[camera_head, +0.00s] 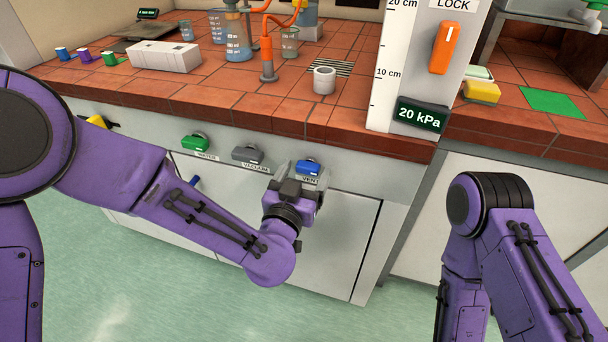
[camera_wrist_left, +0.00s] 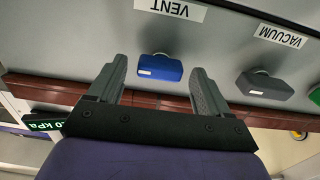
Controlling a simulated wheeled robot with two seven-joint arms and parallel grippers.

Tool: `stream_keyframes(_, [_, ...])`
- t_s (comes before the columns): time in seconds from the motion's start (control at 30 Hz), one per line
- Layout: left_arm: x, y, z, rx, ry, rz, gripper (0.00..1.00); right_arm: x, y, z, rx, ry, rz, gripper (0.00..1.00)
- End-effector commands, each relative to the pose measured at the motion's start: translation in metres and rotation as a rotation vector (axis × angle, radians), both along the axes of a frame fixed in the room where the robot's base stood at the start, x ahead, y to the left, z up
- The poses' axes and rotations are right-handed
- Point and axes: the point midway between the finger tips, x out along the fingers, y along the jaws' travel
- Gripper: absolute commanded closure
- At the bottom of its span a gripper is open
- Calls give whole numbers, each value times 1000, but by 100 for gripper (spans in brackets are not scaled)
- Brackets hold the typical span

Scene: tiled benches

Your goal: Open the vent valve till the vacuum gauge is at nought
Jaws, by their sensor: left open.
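The vent valve is a blue handle (camera_head: 309,167) on the bench's front panel, above a VENT label (camera_head: 310,181). In the left wrist view the blue handle (camera_wrist_left: 160,67) lies ahead, between and beyond the fingertips. My left gripper (camera_head: 298,172) is open and empty in front of it, apart from the handle; its two fingers show in the left wrist view (camera_wrist_left: 160,78). The vacuum gauge (camera_head: 419,116) is a dark green display reading 20 kPa. My right arm (camera_head: 500,235) is at the lower right; its gripper is out of view.
A grey VACUUM handle (camera_head: 248,154) sits left of the vent handle, and a green WATER handle (camera_head: 195,143) farther left. An orange LOCK switch (camera_head: 444,47) is on the white panel. The tiled bench edge (camera_head: 230,115) runs above the valves.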

Motion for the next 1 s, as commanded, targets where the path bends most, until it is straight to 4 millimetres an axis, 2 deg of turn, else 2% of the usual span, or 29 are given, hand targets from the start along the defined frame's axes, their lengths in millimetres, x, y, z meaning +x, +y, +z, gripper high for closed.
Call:
stream_keyframes(0.13, [0,0,0,0,0,0,21,0,0,0,0,0,0,1])
stream_keyframes(0.3, [0,0,0,0,0,0,77,0,0,0,0,0,0,1])
stream_keyframes(0.67, [0,1,-1,-39,14,1,77,0,0,0,0,0,0,1])
stream_keyframes(1.0, [0,1,-2,-258,86,2,77,0,0,-2,0,0,0,1])
